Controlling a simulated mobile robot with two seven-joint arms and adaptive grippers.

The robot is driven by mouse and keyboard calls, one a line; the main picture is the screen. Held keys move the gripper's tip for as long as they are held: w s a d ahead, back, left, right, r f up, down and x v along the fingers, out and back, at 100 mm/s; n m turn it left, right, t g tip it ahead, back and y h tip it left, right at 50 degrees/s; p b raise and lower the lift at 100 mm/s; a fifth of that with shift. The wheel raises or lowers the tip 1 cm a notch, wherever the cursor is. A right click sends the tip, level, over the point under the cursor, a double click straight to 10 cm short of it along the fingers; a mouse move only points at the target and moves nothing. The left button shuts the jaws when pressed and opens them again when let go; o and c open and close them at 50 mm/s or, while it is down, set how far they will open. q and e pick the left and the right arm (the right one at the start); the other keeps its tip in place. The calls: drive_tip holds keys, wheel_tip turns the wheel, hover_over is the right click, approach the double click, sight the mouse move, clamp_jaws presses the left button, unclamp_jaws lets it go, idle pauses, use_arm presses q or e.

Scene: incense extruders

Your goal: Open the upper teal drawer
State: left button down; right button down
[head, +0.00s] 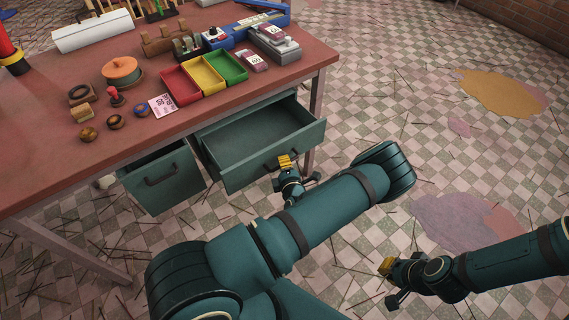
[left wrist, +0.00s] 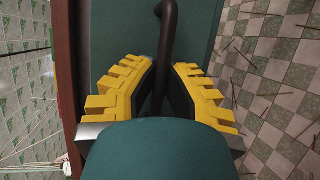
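The upper teal drawer (head: 262,135) under the red-brown table is pulled well out and looks empty inside. Its dark bar handle (left wrist: 168,35) runs between the yellow finger pads of my left gripper (left wrist: 165,68) in the left wrist view. The pads sit close on both sides of the bar and appear closed on it. In the head view my left gripper (head: 287,163) is at the drawer's front, partly hiding the handle. My right gripper (head: 386,268) is away from the table at the lower right, over the floor; its finger gap is unclear.
A second teal drawer or cabinet front (head: 163,182) with a handle is left of the open drawer. The red-brown table (head: 62,165) carries red, yellow and green trays (head: 205,76), a stamp, rings and other small items. The floor at right is open, with scattered sticks.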

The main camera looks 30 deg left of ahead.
use_arm(q)
drive_tip(key=shift+d, duration=0.1)
drive_tip(key=d, duration=0.1)
drive_tip(key=s+d, duration=0.1)
drive_tip(key=d, duration=0.1)
drive_tip(key=s+d+p, duration=0.1)
drive_tip(key=shift+d, duration=0.25)
drive_tip(key=c, duration=1)
unclamp_jaws()
drive_tip(key=shift+w, duration=0.1)
drive_tip(key=v, duration=1.2)
